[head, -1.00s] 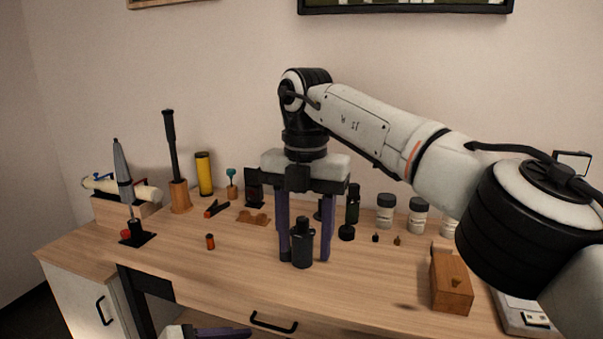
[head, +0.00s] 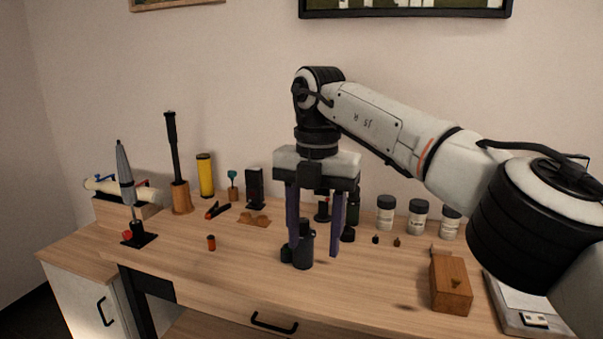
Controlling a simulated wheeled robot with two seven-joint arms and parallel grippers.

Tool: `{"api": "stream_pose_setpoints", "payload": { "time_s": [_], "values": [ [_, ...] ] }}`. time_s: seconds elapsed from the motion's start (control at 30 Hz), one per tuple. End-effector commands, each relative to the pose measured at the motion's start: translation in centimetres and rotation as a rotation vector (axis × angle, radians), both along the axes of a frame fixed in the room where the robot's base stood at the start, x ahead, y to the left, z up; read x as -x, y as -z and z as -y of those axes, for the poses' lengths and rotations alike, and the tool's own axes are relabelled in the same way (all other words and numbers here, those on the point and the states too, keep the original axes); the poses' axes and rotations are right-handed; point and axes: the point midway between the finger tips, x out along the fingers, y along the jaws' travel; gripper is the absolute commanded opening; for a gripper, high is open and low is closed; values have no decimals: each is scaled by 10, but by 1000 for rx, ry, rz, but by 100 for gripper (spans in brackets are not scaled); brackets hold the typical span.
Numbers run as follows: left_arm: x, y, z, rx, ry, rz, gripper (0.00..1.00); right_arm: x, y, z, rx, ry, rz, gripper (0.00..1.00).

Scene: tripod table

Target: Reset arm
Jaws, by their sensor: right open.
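My right arm reaches in from the right side of the head view. My right gripper (head: 315,252) points down over the table with its two purple fingers apart. A small black bottle (head: 304,246) stands upright on the table, and in the picture it overlaps the space between the fingers, closer to the left one. The bottle shows in front of part of the left finger. I cannot tell whether finger and bottle touch. My left gripper is out of view.
Behind the gripper stand black items and white jars with dark lids (head: 385,212). A wooden block (head: 450,283) and a scale-like device (head: 515,308) are at right. The front middle of the table (head: 240,285) is clear.

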Motion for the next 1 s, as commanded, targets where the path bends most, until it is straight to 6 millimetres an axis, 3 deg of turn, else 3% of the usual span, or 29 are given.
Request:
{"api": "stream_pose_setpoints", "payload": {
  "time_s": [0.03,0.17,0.33,0.5,0.73,0.8,1.0],
  "values": [
    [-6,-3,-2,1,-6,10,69,-14,-4,35,-14,68,1,47],
    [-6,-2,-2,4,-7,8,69,-32,-8,99,-44,186,1,47],
    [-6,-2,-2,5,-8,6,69,-45,-12,204,-92,372,1,47],
    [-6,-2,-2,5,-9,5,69,-39,-11,303,-137,548,2,47],
    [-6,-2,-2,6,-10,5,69,-12,-4,410,-187,744,1,47],
    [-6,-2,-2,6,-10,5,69,-27,28,373,-236,649,-9,47],
    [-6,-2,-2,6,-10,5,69,-47,102,300,-423,486,-11,47]
  ]
}}
